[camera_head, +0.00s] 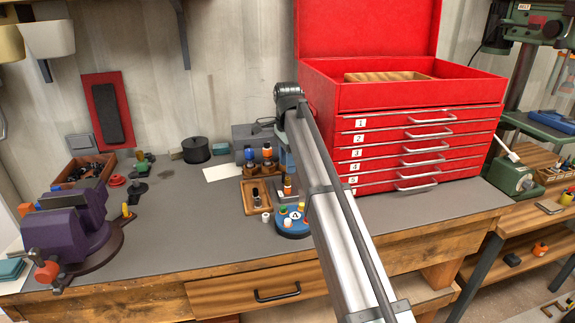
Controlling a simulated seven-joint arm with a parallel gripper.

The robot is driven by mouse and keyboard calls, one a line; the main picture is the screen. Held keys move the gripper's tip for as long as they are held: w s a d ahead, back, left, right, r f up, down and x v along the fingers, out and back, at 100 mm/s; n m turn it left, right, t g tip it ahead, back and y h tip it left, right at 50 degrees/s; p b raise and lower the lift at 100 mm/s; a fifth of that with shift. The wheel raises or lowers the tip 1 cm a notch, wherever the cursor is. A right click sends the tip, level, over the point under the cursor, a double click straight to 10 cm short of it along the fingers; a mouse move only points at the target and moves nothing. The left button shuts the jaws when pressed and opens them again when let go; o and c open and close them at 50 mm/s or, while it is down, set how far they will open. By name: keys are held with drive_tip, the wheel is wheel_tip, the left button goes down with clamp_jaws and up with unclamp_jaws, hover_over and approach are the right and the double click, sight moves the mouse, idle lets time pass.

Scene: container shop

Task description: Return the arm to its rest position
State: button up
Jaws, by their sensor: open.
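My arm reaches up from the lower right to a dark joint in front of the bench's back, left of the red tool chest (420,97). My gripper cannot be made out; the part beyond the joint is mostly hidden behind my own arm link. Under and beside the arm, a round blue holder (291,222) with several coloured pegs stands on the grey bench top (190,225). A wooden tray (250,203) with a small dark item lies left of the holder.
A purple vise (70,235) stands at the bench's left, near a parts bin (75,172). A black round pot (196,150) stands at the back. A green drill press (540,25) is at the far right. The bench's middle left is clear.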

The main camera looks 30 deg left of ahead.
idle(0.3)
